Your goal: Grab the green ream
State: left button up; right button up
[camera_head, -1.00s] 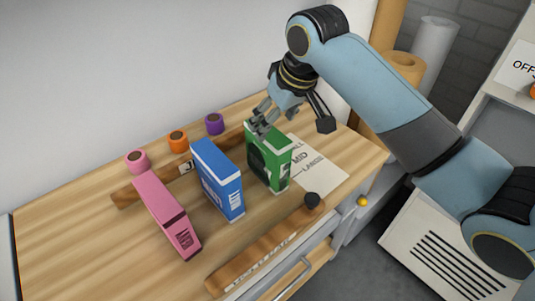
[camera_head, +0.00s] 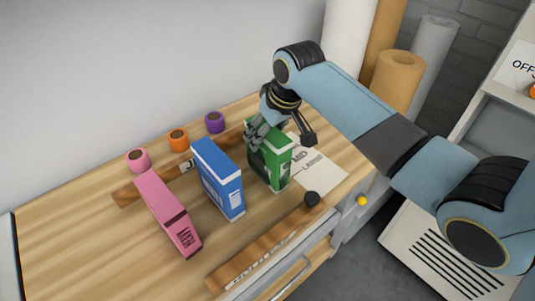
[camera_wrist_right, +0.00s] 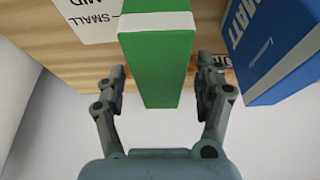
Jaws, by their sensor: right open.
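The green ream (camera_head: 268,163) stands upright on the wooden table, to the right of the blue ream (camera_head: 218,180). It also shows in the right wrist view (camera_wrist_right: 158,60), between the two fingers. My right gripper (camera_head: 258,130) is at the top of the green ream, open, with one finger on either side. In the right wrist view my right gripper (camera_wrist_right: 160,85) shows gaps between the fingers and the ream. My left gripper is not in view.
A pink ream (camera_head: 166,212) stands left of the blue one. Pink, orange (camera_head: 178,140) and purple (camera_head: 214,122) rolls sit along the back. A wooden strip (camera_head: 262,246) with a black knob (camera_head: 312,199) lies along the front. A printed sheet (camera_head: 318,166) lies right of the green ream.

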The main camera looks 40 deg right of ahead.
jog(key=shift+f, duration=0.25)
dwell(0.3)
grip_shut()
jog(key=shift+r, duration=0.1)
